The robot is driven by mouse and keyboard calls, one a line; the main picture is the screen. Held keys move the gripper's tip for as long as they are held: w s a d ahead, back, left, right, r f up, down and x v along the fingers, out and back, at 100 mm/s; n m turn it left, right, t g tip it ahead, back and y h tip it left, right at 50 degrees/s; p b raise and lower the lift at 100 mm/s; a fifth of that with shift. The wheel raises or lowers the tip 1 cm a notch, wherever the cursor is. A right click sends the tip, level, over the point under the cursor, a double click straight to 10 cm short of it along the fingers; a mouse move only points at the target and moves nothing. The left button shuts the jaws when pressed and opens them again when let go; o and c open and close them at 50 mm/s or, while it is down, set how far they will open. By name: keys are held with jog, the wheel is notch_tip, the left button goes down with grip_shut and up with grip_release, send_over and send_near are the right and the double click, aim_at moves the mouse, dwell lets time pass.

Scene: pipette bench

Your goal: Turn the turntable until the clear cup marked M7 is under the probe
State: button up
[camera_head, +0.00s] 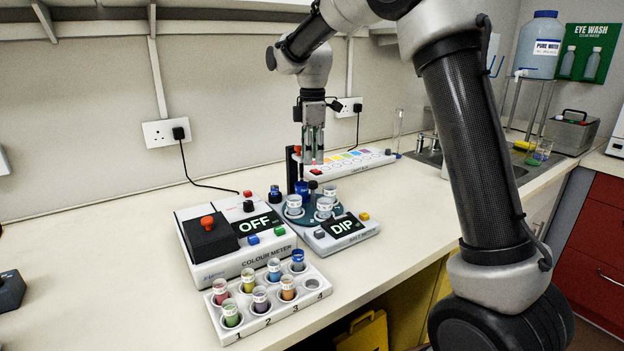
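The turntable (309,219) is a dark teal disc on the white unit whose display (343,227) reads DIP. Several small clear cups with white labels stand on it, including a front-left cup (294,206), a front-right cup (324,208) and a back-right cup (330,191). The labels are too small to read, so I cannot tell which cup is M7. A dark upright post (292,172) stands behind the disc; I cannot make out the probe tip. My gripper (313,160) points down above the back of the turntable. Its finger gap is unclear.
A colour meter (212,262) showing OFF stands left of the turntable unit. A white rack (262,318) with several coloured vials is in front. A white strip with coloured patches (350,163) lies behind. The bench (90,260) at left is mostly clear.

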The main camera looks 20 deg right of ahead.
aim_at(313, 182)
jog(key=shift+f, duration=0.45)
notch_tip(313, 182, down, 7)
grip_shut()
